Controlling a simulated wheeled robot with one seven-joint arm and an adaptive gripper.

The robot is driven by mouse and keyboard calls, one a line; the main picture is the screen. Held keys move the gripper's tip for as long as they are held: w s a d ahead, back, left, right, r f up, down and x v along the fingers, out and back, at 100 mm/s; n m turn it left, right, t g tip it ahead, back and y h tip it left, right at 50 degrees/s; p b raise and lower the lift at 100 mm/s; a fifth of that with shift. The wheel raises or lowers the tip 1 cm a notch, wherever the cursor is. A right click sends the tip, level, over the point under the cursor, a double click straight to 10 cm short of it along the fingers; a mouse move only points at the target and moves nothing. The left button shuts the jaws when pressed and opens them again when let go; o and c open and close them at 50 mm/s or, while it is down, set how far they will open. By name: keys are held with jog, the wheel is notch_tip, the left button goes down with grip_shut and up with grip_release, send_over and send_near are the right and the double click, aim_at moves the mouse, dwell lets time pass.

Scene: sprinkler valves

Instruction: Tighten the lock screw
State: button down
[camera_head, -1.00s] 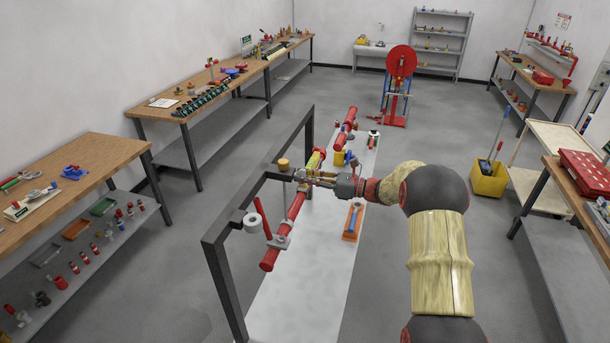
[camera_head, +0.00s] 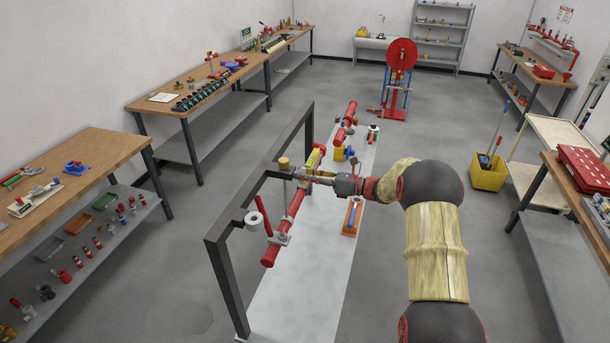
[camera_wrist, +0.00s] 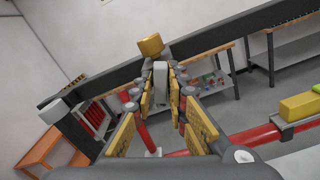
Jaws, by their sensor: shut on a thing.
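My gripper (camera_head: 303,175) reaches in from the right to the red pipe (camera_head: 277,247) under the dark frame. In the wrist view the padded fingers of my gripper (camera_wrist: 161,92) are shut on a slim, upright, pale grey piece (camera_wrist: 160,78). I cannot tell for sure whether this piece is the lock screw. A brass-coloured knob (camera_head: 284,163) stands just beyond the fingers at the frame bar, and this knob also shows in the wrist view (camera_wrist: 150,45). The fingers hide the lower part of the grey piece.
The dark frame (camera_head: 217,243) stands close to my gripper. A white roll-like ring (camera_head: 253,221) and a yellow block (camera_head: 314,158) are near the pipe. An orange tray (camera_head: 349,230) lies on the pale bench top (camera_head: 290,300). Workbenches line the walls, with open floor between.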

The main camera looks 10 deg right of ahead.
jog(key=shift+d+r+m+p, duration=0.1)
jog(key=shift+r+m+p, duration=0.15)
jog(key=shift+m+p, duration=1.1)
jog(key=shift+f+p, duration=0.1)
jog(key=shift+p, duration=0.25)
jog(key=shift+m+p, duration=0.65)
jog(key=shift+p, duration=0.3)
jog(key=shift+w+m+p, duration=0.1)
jog(key=shift+m+p, duration=0.9)
jog(key=shift+p, duration=0.05)
jog(key=shift+m, duration=0.3)
jog(key=shift+p, duration=0.55)
jog(key=shift+m, duration=1.5)
